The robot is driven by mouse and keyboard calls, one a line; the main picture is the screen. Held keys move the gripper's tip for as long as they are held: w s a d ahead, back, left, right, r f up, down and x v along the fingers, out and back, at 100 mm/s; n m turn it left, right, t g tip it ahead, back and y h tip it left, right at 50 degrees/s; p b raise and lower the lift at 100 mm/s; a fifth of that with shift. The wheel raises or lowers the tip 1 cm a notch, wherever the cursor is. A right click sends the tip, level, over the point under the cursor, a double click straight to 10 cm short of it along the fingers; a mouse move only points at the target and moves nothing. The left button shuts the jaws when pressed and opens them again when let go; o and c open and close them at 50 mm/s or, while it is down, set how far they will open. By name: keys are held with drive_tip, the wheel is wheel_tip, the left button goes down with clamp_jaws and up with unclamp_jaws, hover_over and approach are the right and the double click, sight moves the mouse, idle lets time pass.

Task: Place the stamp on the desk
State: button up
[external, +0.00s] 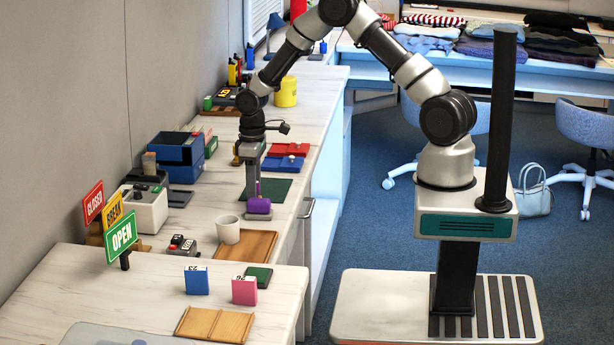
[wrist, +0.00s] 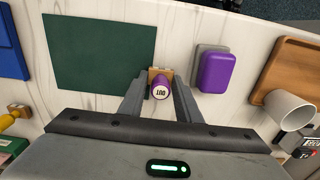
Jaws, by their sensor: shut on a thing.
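The stamp (wrist: 160,89) has a purple handle with a cap marked "OUT" and a light wooden part beside it. My gripper (wrist: 160,98) is shut on it, with one finger on each side in the wrist view. In the external view my gripper (external: 252,188) points down over the desk (external: 214,203), close to the dark green mat. Only a bit of purple shows at its fingers there. I cannot tell whether the stamp touches the desk. A purple ink pad (wrist: 217,72) with a grey part lies just right of the stamp in the wrist view; it also shows in the external view (external: 258,206).
The green mat (wrist: 98,52) lies left of the stamp in the wrist view. A wooden tray (wrist: 292,62) and a white cup (wrist: 290,110) stand to the right. Red and blue pads (external: 283,163) lie beyond the mat. Bare desk shows between mat and ink pad.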

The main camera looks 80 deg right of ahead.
drive_tip(key=shift+f, duration=0.1)
drive_tip(key=o, duration=1)
wheel_tip(320, 180, up, 12)
drive_tip(key=shift+r+p, duration=0.15)
drive_tip(key=shift+p, duration=0.55)
